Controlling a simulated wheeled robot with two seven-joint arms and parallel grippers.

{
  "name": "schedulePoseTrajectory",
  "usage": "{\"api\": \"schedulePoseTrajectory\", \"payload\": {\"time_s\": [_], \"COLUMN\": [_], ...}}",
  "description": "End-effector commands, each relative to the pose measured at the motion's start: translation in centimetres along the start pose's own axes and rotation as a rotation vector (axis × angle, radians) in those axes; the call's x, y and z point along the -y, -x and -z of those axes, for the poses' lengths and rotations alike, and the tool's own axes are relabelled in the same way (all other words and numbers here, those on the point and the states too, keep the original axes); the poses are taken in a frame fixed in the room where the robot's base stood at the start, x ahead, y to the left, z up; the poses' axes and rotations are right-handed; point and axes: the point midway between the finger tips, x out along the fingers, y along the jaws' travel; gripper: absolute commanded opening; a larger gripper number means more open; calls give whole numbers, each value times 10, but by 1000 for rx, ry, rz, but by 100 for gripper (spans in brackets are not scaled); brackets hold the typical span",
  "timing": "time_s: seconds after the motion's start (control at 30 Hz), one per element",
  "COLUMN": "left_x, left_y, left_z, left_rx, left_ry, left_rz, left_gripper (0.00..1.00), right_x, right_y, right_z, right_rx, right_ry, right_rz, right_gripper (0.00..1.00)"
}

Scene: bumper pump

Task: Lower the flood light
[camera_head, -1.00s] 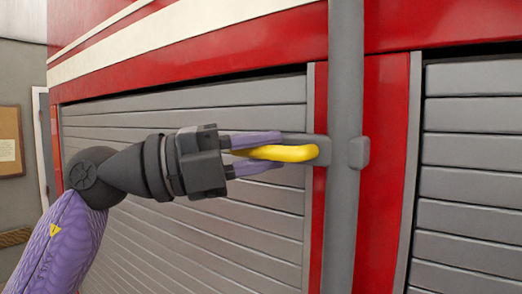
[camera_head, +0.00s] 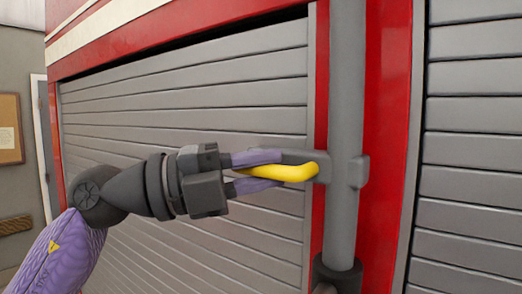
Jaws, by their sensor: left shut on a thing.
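A grey vertical pole (camera_head: 344,120) stands in front of the red truck body, and I take it to be the flood light's mast; no lamp head shows. A grey bracket clamped around the pole carries a yellow handle (camera_head: 295,172) pointing left. My left gripper (camera_head: 275,169) comes in from the left with its purple fingers shut on the yellow handle, one above and one below it. A dark collar (camera_head: 338,274) sits around the pole near the bottom edge. My right gripper is not in view.
The red truck (camera_head: 388,150) fills the background. Grey slatted shutters (camera_head: 220,110) lie left of the pole and more (camera_head: 470,160) lie right. A wall with a brown board (camera_head: 10,128) stands at far left.

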Motion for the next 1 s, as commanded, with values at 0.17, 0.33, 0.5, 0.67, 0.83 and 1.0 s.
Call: {"api": "schedulePoseTrajectory", "payload": {"time_s": [0.17,0.33,0.5,0.67,0.83,1.0], "left_x": [-44,-64,-70,-72,-74,-73], "left_y": [6,9,10,9,9,9], "left_z": [6,9,10,10,10,10], "left_rx": [-1,-1,-2,-3,-4,-3], "left_ry": [2,1,1,2,4,3], "left_rz": [-3,-3,-2,-7,-10,-8], "left_gripper": [0,0,0,0,0,55], "right_x": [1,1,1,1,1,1], "right_y": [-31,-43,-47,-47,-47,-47], "right_z": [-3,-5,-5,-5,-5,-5], "right_rx": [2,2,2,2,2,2], "right_ry": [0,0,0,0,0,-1], "right_rz": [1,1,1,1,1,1], "right_gripper": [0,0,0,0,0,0]}}
